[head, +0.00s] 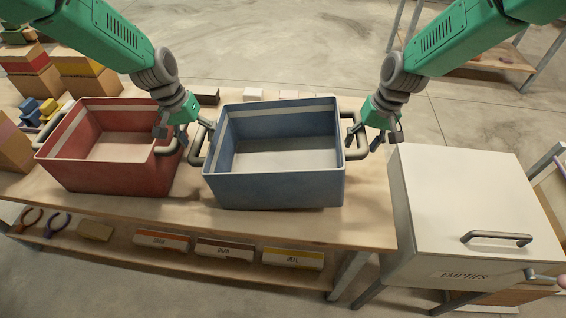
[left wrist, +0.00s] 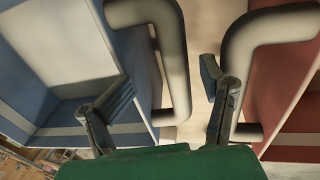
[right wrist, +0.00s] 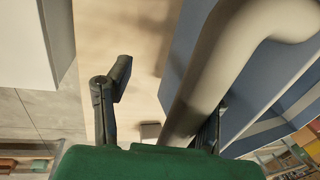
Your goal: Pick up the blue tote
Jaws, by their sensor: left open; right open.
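The blue tote (head: 275,188) stands upright and empty on the wooden table, with a grey tube handle on each side. My left gripper (head: 183,134) is open above the gap between the red and blue totes. In the left wrist view the blue tote's left handle (left wrist: 178,75) shows between its fingers (left wrist: 168,80). My right gripper (head: 372,138) is open at the blue tote's right handle (head: 355,152). In the right wrist view this handle (right wrist: 225,60) crosses between its fingers (right wrist: 170,90) and partly hides one. I cannot tell whether either gripper touches a handle.
A red tote (head: 105,178) stands close on the left, its right handle (left wrist: 235,60) near my left gripper. A white cabinet (head: 465,190) marked "EMPTIES" stands close right of my right gripper. Small boxes lie behind the blue tote; labelled boxes (head: 225,249) sit on the lower shelf.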

